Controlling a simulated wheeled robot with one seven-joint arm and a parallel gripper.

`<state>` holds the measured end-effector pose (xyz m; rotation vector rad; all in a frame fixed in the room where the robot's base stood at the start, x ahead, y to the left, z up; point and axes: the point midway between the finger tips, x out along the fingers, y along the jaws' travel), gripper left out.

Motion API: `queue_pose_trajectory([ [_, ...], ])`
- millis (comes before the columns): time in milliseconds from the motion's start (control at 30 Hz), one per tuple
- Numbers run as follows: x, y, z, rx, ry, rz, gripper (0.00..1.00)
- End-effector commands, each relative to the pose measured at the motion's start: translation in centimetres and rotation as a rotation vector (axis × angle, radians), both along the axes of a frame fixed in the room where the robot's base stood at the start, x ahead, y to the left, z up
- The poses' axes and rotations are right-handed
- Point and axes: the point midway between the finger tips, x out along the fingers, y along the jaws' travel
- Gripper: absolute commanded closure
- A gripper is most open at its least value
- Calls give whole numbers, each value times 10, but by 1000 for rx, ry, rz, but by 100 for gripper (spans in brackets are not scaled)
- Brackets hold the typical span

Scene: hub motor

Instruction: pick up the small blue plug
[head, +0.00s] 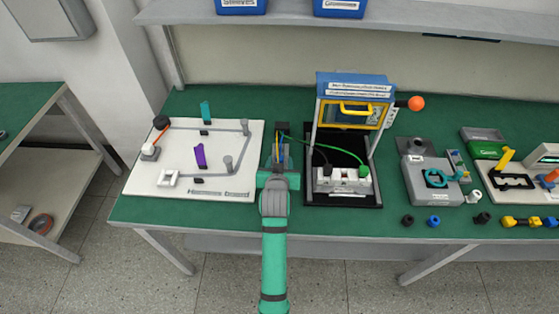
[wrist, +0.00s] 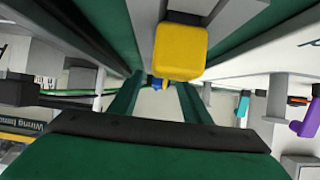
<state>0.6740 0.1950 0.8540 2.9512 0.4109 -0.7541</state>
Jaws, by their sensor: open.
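The small blue plug (head: 433,221) stands near the front edge of the green table, in the right half of the head view. A similar black plug (head: 408,220) is just left of it. My gripper (head: 280,150) is well to the left of the plug, between the white board and the black test fixture. It is open. In the wrist view the gripper (wrist: 158,100) shows with nothing clearly between its fingers. I cannot make out the small blue plug in the wrist view.
The test fixture (head: 309,172) with its orange-knobbed lever stands between my gripper and the plug. A grey box (head: 417,188) is behind the plug, and a black part (head: 482,219) is to its right. The white board (head: 145,187) lies left. A yellow block (wrist: 180,50) looms in the wrist view.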

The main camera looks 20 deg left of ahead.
Motion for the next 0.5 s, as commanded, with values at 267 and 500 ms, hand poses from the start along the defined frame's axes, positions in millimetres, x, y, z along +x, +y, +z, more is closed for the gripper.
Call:
queue_pose_trajectory([
  [267,4,5,-3,-1,0,5,56],
  [500,4,5,-3,-1,0,5,100],
])
